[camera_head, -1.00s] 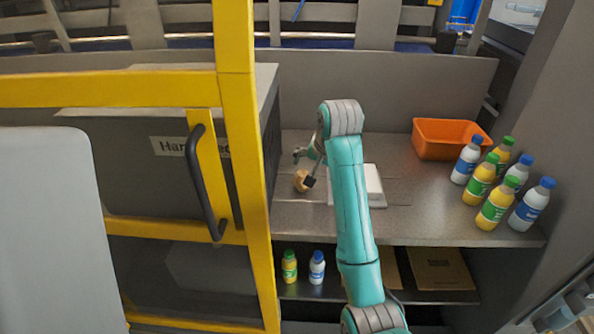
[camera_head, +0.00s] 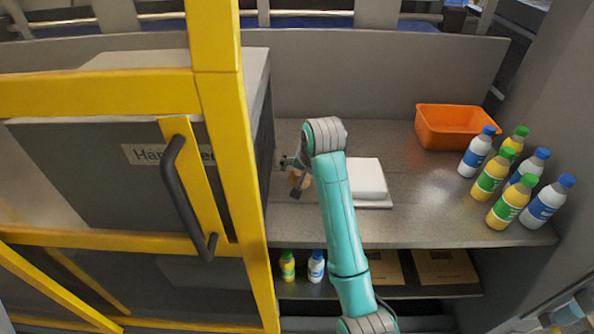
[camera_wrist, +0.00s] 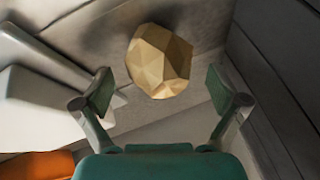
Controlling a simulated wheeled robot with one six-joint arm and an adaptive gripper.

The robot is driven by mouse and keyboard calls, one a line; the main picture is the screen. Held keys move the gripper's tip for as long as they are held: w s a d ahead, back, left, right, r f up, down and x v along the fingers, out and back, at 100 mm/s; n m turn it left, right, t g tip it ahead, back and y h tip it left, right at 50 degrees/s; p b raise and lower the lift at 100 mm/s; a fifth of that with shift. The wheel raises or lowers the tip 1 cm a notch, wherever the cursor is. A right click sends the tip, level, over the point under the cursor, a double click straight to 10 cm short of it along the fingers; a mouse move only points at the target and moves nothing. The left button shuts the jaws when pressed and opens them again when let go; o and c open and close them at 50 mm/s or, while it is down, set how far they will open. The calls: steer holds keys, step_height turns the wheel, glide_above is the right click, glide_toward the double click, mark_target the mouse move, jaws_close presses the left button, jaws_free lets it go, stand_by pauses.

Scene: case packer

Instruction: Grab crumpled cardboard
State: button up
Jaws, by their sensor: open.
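The crumpled cardboard (camera_wrist: 160,62) is a tan, faceted lump on the grey surface in the wrist view. It lies just beyond my gripper (camera_wrist: 162,92), roughly centred between the two fingertips. My gripper is open and empty, one finger on each side of the view. In the head view the cardboard (camera_head: 303,181) shows only in part, behind my gripper (camera_head: 289,177) and wrist, near the yellow frame.
A white block (camera_head: 366,179) lies just right of my gripper. An orange bin (camera_head: 452,139) and several bottles (camera_head: 491,178) stand at right. The yellow frame (camera_head: 235,180) and dark cabinet (camera_head: 90,180) are close at left. Two bottles (camera_head: 315,267) stand on the lower shelf.

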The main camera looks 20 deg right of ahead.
steer(key=shift+w+f, duration=0.2)
steer(key=shift+f, duration=0.3)
steer(key=c, duration=1.1)
steer(key=shift+o, duration=0.2)
steer(key=shift+r, duration=0.1)
